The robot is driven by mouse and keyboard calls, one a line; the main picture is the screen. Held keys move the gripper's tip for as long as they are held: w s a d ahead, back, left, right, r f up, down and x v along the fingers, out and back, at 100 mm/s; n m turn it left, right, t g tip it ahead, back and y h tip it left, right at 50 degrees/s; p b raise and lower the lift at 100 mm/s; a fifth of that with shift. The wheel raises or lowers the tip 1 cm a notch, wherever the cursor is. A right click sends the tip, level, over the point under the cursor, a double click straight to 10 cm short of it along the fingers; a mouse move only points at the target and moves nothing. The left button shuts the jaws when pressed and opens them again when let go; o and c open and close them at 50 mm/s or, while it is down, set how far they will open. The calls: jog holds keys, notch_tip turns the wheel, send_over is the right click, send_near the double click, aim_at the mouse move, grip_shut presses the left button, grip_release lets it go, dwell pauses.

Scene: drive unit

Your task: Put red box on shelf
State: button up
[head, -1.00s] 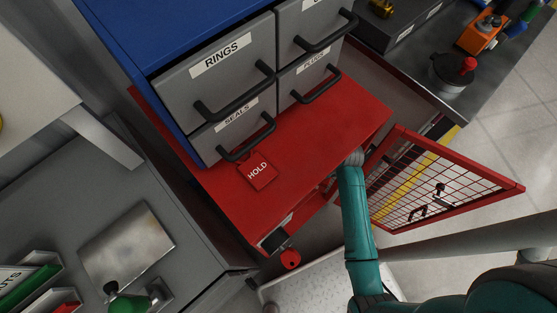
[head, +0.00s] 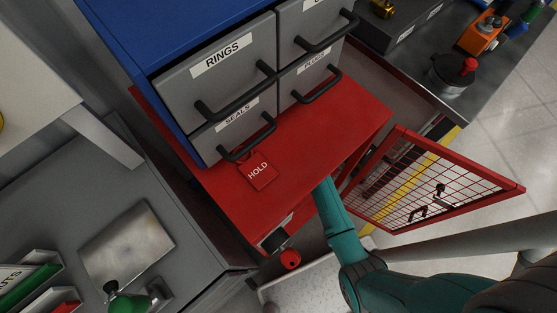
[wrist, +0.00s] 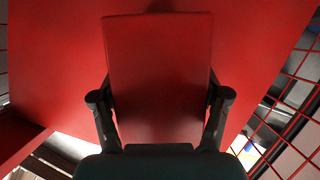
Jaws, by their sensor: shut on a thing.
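In the wrist view my gripper (wrist: 158,92) is shut on a red box (wrist: 158,60), one finger on each side of it. The box fills the middle of that view, in front of a large red surface; I cannot tell whether it touches that surface. In the head view my arm reaches to the edge of the red cabinet (head: 335,125), and its end, with gripper and box, is hidden under the cabinet's top. The shelf inside is not clearly seen from above.
The cabinet's red mesh door (head: 440,180) stands open to the right of my arm. A blue drawer unit (head: 150,30) sits on the cabinet, with a red HOLD tag (head: 260,172) hanging from a drawer handle. A grey bench (head: 190,225) is at the left.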

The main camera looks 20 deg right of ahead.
jog(key=shift+f, duration=0.35)
jog(key=o, duration=1.5)
jog(key=shift+f, duration=0.1)
jog(key=shift+o, duration=0.2)
jog(key=shift+v, duration=3.85)
